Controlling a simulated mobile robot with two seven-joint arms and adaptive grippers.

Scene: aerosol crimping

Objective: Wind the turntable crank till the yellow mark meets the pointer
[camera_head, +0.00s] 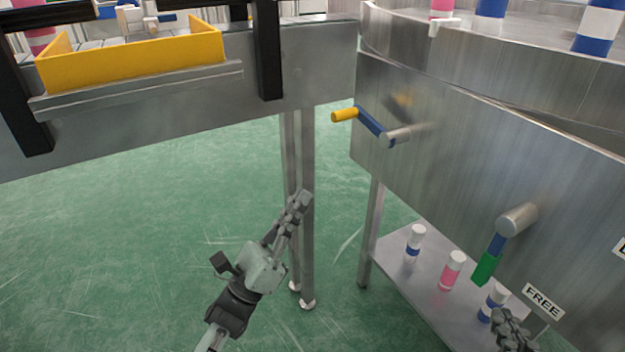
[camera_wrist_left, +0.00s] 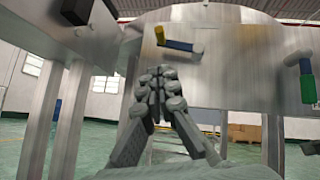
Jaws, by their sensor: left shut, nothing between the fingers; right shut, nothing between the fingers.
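The turntable crank sticks out of the steel cabinet's front, with a yellow handle (camera_head: 344,115), a blue arm (camera_head: 373,125) and a grey shaft (camera_head: 405,133). The yellow handle also shows in the left wrist view (camera_wrist_left: 160,36). The turntable (camera_head: 480,50) tops the cabinet; a small white piece (camera_head: 446,24) on its rim may be the pointer. I see no yellow mark on the rim. My left gripper (camera_head: 301,199) is shut and empty, below and left of the crank, touching nothing. My right gripper (camera_head: 513,328) is shut at the lower right, partly cut off.
A green-handled lever (camera_head: 487,268) sits on the cabinet above a FREE label (camera_head: 543,301). Several cans stand on a lower shelf (camera_head: 405,275). A steel table (camera_head: 310,65) with a yellow tray (camera_head: 130,62) is at upper left; its legs stand behind my left gripper. Green floor is open at left.

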